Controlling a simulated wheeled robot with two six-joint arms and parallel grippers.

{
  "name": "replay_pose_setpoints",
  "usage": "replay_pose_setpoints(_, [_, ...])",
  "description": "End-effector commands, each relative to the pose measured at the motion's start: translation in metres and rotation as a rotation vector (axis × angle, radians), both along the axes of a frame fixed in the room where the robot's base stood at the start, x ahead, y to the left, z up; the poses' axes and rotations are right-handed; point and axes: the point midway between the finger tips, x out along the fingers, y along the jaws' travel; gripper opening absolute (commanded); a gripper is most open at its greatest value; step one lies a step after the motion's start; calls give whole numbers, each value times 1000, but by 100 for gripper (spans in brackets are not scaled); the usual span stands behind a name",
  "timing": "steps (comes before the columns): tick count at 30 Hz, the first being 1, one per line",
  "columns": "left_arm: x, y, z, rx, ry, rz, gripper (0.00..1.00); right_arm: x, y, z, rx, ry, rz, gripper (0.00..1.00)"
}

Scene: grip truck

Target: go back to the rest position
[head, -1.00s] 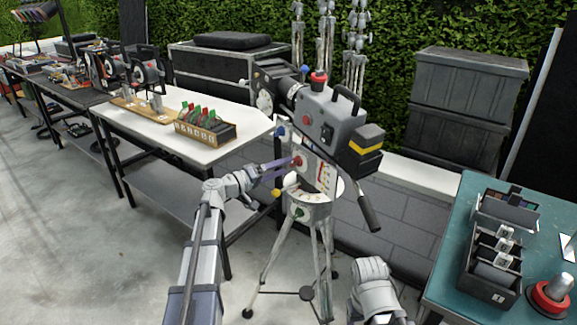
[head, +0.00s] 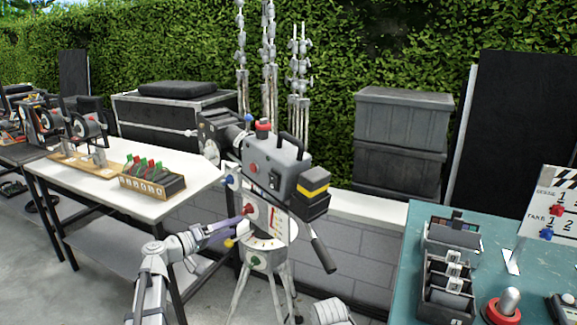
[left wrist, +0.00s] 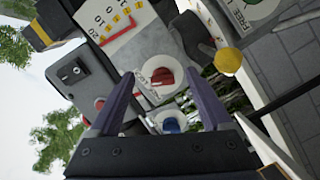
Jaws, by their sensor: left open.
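My left gripper (head: 228,228) is in front of the head of the tripod (head: 262,243), with its purple fingers pointing at a red knob (head: 249,210). In the left wrist view the fingers of the left gripper (left wrist: 156,74) stand wide apart and nothing is held between them. The red knob (left wrist: 162,79) on its white dial shows between and beyond the fingertips. I cannot tell how small the gap to it is. A white, rounded link of my right arm shows at the bottom edge of the head view; its gripper is out of sight.
A camera (head: 275,165) sits on the tripod, its handle sticking out lower right. A yellow knob (left wrist: 228,61) and a blue knob (left wrist: 171,125) are close to the fingers. A white table (head: 80,190) stands left, a teal table (head: 400,290) right.

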Motion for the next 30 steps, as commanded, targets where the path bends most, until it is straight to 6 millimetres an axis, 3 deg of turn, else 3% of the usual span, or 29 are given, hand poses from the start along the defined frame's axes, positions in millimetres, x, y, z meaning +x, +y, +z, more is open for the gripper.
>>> replay_pose_setpoints(1, [-10, -28, -2, 38, 35, -49, 82, 0, 0, 10, 0, 0, 0, 67])
replay_pose_setpoints(6, [-63, -129, -40, 267, 232, -258, 82, 0, 0, 35, 0, 0, 0, 67])
replay_pose_setpoints(9, [-112, -178, -65, 451, 371, -380, 82, 0, 0, 52, 0, 0, 0, 67])
replay_pose_setpoints(12, [-164, -206, -86, 658, 501, -472, 82, 0, 0, 68, 0, 0, -1, 67])
replay_pose_setpoints(15, [-211, -216, -98, 870, 613, -524, 82, 0, 0, 83, 0, 0, -1, 67])
replay_pose_setpoints(18, [-248, -212, -102, 1067, 697, -535, 82, 0, 0, 95, 0, 0, -1, 67])
replay_pose_setpoints(21, [-273, -204, -99, 1226, 751, -520, 82, 0, 0, 104, 0, 0, -1, 67])
replay_pose_setpoints(24, [-287, -195, -95, 1337, 782, -495, 82, 0, 0, 109, 0, 0, -1, 67])
replay_pose_setpoints(30, [-294, -188, -91, 1421, 802, -465, 82, 0, 0, 111, 0, 0, -1, 67])
